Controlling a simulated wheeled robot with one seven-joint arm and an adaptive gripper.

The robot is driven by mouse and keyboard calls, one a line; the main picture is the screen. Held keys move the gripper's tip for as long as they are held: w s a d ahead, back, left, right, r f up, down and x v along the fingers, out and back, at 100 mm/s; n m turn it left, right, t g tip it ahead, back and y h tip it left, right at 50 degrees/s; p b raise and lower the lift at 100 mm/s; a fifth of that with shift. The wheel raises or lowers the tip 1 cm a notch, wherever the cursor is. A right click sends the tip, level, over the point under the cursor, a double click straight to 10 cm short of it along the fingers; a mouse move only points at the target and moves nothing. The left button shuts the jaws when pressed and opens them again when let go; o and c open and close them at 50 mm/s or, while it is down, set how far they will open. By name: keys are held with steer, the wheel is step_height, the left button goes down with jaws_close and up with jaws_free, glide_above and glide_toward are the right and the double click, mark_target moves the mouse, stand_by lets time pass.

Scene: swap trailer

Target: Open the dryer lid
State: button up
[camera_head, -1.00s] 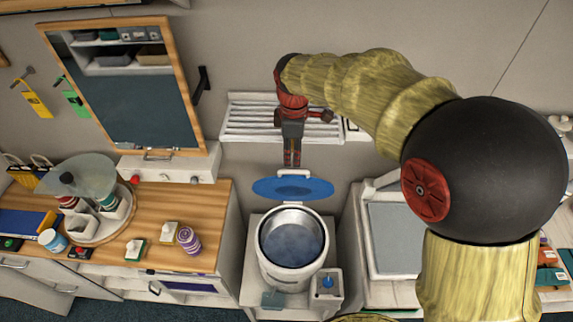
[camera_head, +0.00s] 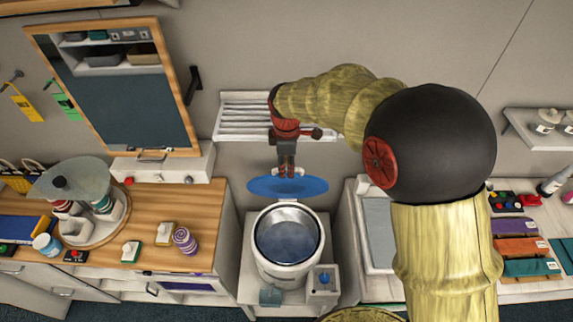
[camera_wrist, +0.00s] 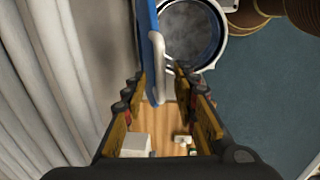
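The dryer is a white tub with a metal drum (camera_head: 288,234), and its mouth shows uncovered. Its blue lid (camera_head: 262,186) stands raised behind the drum. In the wrist view the lid (camera_wrist: 146,38) appears nearly edge-on, with a pale curved handle (camera_wrist: 158,68) on its side facing the drum (camera_wrist: 190,32). My gripper (camera_head: 287,174) points down at the lid's upper part. In the wrist view my gripper (camera_wrist: 168,88) is open, its fingers apart on either side of the lid edge and handle. Whether a finger touches them cannot be told.
A slatted white wall rack (camera_head: 245,117) is close behind my gripper. A wooden counter (camera_head: 210,215) with bottles and a round tray is at left. A small control box (camera_head: 323,281) sits at the dryer's front right. A white unit (camera_head: 378,232) stands at right.

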steer(key=shift+c, duration=1)
jaws_close()
